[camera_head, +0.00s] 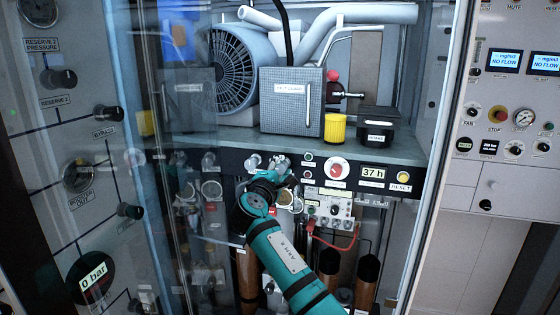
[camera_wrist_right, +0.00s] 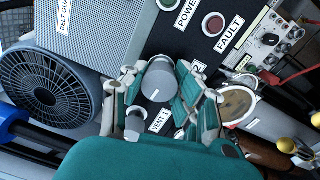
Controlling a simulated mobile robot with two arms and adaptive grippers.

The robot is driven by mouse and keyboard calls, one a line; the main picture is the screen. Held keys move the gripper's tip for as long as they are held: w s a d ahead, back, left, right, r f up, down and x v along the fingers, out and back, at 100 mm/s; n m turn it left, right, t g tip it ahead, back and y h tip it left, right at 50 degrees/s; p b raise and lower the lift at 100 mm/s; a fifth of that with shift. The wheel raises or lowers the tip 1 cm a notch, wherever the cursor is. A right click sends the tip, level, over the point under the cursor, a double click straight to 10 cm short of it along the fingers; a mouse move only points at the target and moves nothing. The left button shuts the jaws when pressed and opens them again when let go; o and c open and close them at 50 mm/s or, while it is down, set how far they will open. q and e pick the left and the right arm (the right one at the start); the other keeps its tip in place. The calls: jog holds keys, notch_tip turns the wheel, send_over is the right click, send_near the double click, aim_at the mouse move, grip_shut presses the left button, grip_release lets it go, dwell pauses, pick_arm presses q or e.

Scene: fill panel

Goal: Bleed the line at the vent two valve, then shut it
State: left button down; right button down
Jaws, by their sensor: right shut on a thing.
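My right gripper (camera_head: 279,172) is at the dark strip below the shelf, its arm coming up from the bottom. In the right wrist view, my right gripper (camera_wrist_right: 160,92) has its fingers on both sides of a round grey knob, the vent two valve (camera_wrist_right: 157,84). It is shut on this knob. A label ending in "2" is partly hidden by a finger. The vent two valve shows in the head view (camera_head: 281,160), partly covered by the gripper. The vent one knob (camera_head: 254,162) is just left of it; its label (camera_wrist_right: 160,121) reads "VENT 1". My left gripper is out of view.
A belt guard box (camera_head: 291,103), a fan (camera_head: 231,70), a yellow container (camera_head: 335,128) and a black box (camera_head: 377,128) stand on the shelf above. A red button (camera_head: 337,170) and a "37 h" display (camera_head: 373,172) are to the right. A dial reads "0 bar" (camera_head: 92,278).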

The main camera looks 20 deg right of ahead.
jog(key=n+p, duration=0.4)
jog(key=r+n+p, duration=0.1)
jog(key=n+p, duration=0.1)
jog(key=shift+n+y, duration=0.3)
jog(key=shift+n, duration=0.1)
jog(key=shift+f+n+p, duration=0.25)
jog(key=shift+n+p, duration=0.2)
jog(key=shift+n, duration=0.55)
jog(key=n, duration=0.6)
jog(key=shift+f, duration=0.1)
jog(key=n, duration=0.6)
jog(key=shift+y, duration=0.3)
jog(key=n, duration=0.6)
jog(key=shift+d+f, duration=0.1)
jog(key=n, duration=0.4)
jog(key=shift+n, duration=0.3)
jog(key=shift+s+n+g, duration=0.1)
jog(key=shift+n+g, duration=0.2)
jog(key=shift+f, duration=0.15)
